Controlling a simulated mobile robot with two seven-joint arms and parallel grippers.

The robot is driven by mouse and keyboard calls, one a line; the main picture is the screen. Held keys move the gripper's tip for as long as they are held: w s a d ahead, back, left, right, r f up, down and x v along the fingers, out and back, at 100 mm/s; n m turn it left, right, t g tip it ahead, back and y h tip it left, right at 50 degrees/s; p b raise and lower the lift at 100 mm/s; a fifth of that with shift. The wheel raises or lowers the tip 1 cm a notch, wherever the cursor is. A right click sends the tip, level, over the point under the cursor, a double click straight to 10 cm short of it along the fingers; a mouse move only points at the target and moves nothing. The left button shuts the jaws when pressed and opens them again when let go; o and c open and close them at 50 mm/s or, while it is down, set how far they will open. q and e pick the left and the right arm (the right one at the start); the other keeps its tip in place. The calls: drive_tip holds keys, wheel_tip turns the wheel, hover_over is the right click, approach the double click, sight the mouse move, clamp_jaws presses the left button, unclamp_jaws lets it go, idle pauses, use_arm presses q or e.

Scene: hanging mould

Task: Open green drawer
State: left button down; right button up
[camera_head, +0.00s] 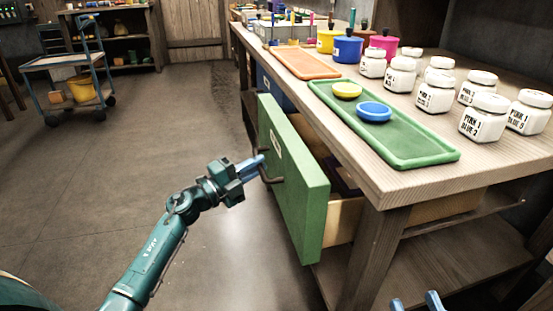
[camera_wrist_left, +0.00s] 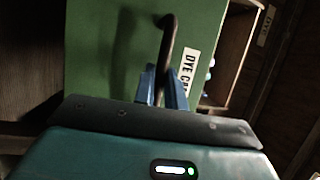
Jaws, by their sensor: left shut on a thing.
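The green drawer (camera_head: 303,190) is pulled partway out of the workbench, with its pale wooden side and part of its inside showing. Its front fills much of the left wrist view (camera_wrist_left: 100,50), with a white label partly reading "DYE". My left gripper (camera_head: 257,163) is shut on the dark drawer handle (camera_head: 270,178). In the left wrist view its blue fingers (camera_wrist_left: 162,88) close around the handle bar (camera_wrist_left: 166,42). My right gripper (camera_head: 416,302) shows only its blue fingertips at the bottom edge; they are apart with nothing visible between them.
A blue drawer (camera_head: 273,90) sits further along the bench. On the benchtop (camera_head: 370,180) are a green tray (camera_head: 420,146) with yellow and blue discs, an orange tray (camera_head: 303,62), several white jars (camera_head: 483,118) and coloured pots. A trolley (camera_head: 70,80) stands far left. The floor left of the drawer is clear.

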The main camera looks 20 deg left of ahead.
use_arm(q)
drive_tip(key=s+a, duration=0.6)
drive_tip(key=a, duration=0.3)
drive_tip(key=s+a, duration=0.7)
drive_tip(key=a, duration=0.3)
drive_tip(key=shift+p, duration=0.45)
use_arm(e)
drive_tip(key=shift+d+f, duration=0.15)
drive_tip(key=shift+f, duration=0.05)
use_arm(q)
drive_tip(key=c, duration=1.5)
unclamp_jaws()
drive_tip(key=shift+w, duration=0.1)
use_arm(e)
drive_tip(key=shift+r, duration=0.2)
use_arm(q)
drive_tip(key=shift+o, duration=0.2)
drive_tip(key=p+v, duration=0.2)
drive_tip(key=v, duration=1.1)
use_arm(e)
drive_tip(key=shift+d+f+n+h, duration=0.2)
drive_tip(key=shift+n+h, duration=0.1)
drive_tip(key=shift+n, duration=0.1)
use_arm(q)
drive_tip(key=shift+a, duration=0.1)
use_arm(e)
drive_tip(key=shift+s+a+r, duration=0.1)
drive_tip(key=shift+s+r, duration=0.05)
